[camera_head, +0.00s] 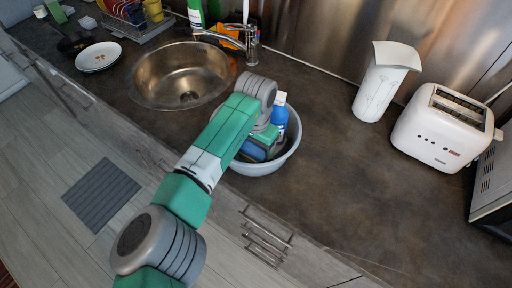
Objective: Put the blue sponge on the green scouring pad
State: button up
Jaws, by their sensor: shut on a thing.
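My gripper (262,148) reaches down into a grey round basin (293,150) on the counter, partly hidden by my own arm. It is shut on a blue thing (251,151), which looks like the blue sponge and is low inside the basin. Its lower side is hidden. A flat green thing (57,12) lies on the counter at the far upper left and may be the green scouring pad. It is small in this view, and it is well apart from my gripper.
A blue bottle with a white cap (280,120) stands in the basin beside my gripper. A metal sink (180,75) with a faucet (240,40) lies left of it. A plate (98,56) and dish rack (135,20) are farther left.

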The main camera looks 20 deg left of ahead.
aim_at(256, 146)
jog(key=shift+r, duration=0.1)
jog(key=o, duration=0.7)
jog(key=shift+c, duration=0.2)
notch_tip(256, 146, up, 12)
jog(key=p, duration=0.3)
jog(key=shift+w, duration=0.1)
